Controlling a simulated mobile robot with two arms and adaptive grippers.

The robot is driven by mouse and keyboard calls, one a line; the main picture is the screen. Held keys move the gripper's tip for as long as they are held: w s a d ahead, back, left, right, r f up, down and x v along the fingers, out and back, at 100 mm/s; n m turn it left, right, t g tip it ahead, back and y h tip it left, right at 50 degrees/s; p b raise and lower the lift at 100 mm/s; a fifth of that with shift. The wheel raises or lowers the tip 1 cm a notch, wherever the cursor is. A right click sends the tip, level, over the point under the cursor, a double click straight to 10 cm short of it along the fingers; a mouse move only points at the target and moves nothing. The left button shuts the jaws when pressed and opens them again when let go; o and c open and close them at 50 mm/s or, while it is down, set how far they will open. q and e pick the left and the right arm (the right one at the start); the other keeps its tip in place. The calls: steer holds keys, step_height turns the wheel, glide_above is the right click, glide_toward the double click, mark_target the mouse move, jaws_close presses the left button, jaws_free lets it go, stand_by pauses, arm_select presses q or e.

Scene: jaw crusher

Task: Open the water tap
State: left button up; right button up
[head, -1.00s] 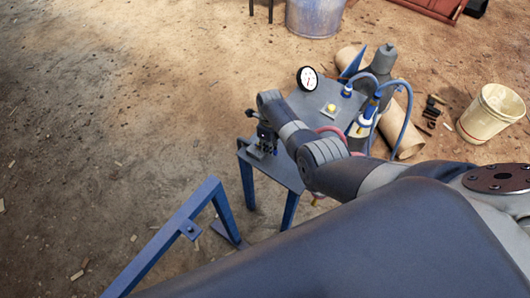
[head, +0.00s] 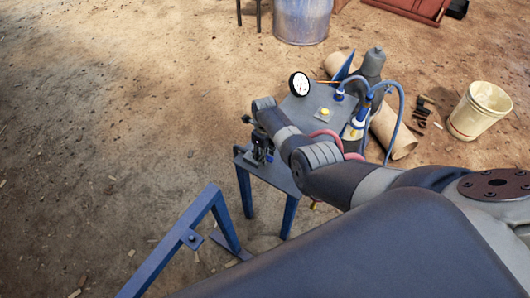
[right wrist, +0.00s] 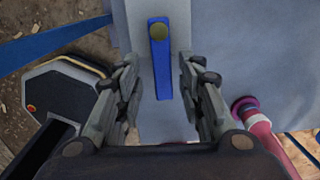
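The tap shows in the right wrist view as a flat blue lever (right wrist: 161,70) with a round brass-coloured bolt at its top end, over a grey surface. My right gripper (right wrist: 159,62) is open, with one finger on each side of the lever and a visible gap on both sides. Nothing is held. In the head view my right gripper (head: 261,150) is small and dark over the near end of the blue-legged stand; the arm partly covers that area, and the lever cannot be made out there. My left gripper is not in view.
Blue hoses (head: 397,105) and a grey bottle shape (head: 374,65) are behind. A blue frame (head: 175,240) stands nearer. A white bucket (head: 480,112) is right. Ground at left is clear.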

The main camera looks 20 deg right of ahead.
steer(key=shift+w+r, duration=0.1)
steer(key=shift+r, duration=0.65)
step_height(320, 180, up, 11)
steer(key=shift+f, duration=0.2)
stand_by(0.4)
